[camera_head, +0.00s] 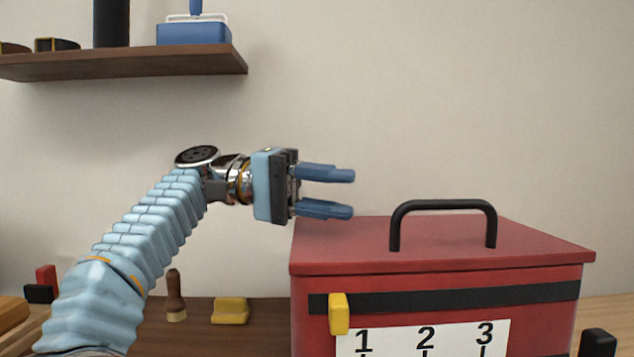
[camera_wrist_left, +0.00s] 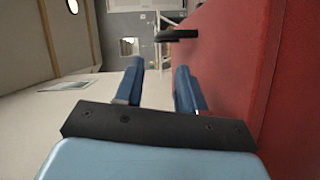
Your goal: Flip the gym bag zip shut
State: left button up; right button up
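The gym bag (camera_head: 550,325) is a red box shape with a black arched handle (camera_head: 443,205) on its flat top. A black zip strip (camera_head: 450,299) runs across its front face. A yellow zip pull (camera_head: 339,314) sits near the strip's left end, above a white label (camera_head: 400,347) marked 1, 2, 3. My left gripper (camera_head: 353,192) points right, fingers apart and empty, above the bag's top left part. In the left wrist view the open fingers (camera_wrist_left: 158,84) show beside the red bag surface (camera_wrist_left: 230,60). My right gripper is not in view.
A wooden shelf (camera_head: 120,65) with a blue item (camera_head: 194,33) is on the wall at upper left. A wooden-handled brush (camera_head: 175,297) and a yellow block (camera_head: 230,310) stand left of the bag. A black object (camera_head: 597,343) is at lower right. The wall space above the bag is clear.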

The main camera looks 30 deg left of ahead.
aim_at(338, 306)
jog(key=k+l, duration=1.25)
